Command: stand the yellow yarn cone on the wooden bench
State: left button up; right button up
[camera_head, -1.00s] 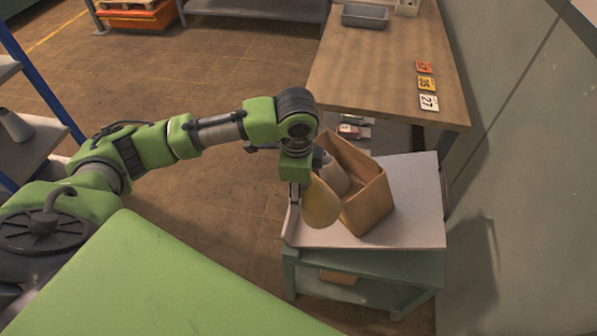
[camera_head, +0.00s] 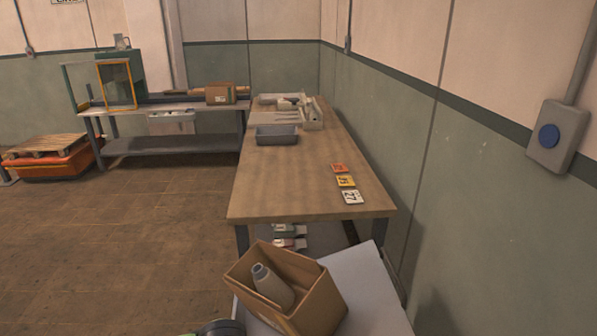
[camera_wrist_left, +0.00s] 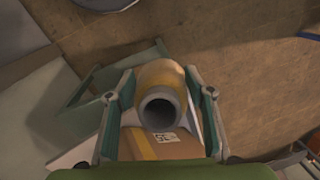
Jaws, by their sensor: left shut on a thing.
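The yellow yarn cone (camera_wrist_left: 160,74) is between the two fingers of my left gripper (camera_wrist_left: 160,88) in the left wrist view. The gripper is shut on it, and the cone's grey tube end points toward the camera. The wooden bench (camera_head: 290,178) runs toward the back wall in the head view, with its near half mostly bare. The cone is out of the head view; only a dark part of my left arm shows at the bottom edge. My right gripper is in neither view.
Number tiles (camera_head: 346,181) lie near the bench's right edge. The wall borders the right side.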

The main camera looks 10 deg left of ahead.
aim_at(278, 192)
jog(key=k+z, duration=0.1)
jog(key=k, duration=0.5)
jog(key=k+l+z, duration=0.1)
jog(key=k, duration=0.45)
jog(key=z, duration=0.4)
jog(key=j+z, duration=0.15)
jog(key=z, duration=0.2)
jog(key=j+z, duration=0.1)
jog(key=z, duration=0.3)
jog(key=j+z, duration=0.1)
jog(key=z, duration=0.3)
jog(key=j, duration=0.9)
jog(key=k+j, duration=0.15)
jog(key=j, duration=1.6)
jog(key=k+j, duration=0.15)
jog(key=j, duration=1.65)
jog(key=k+j, duration=0.15)
jog(key=j, duration=0.7)
jog(key=i+j+z, duration=0.05)
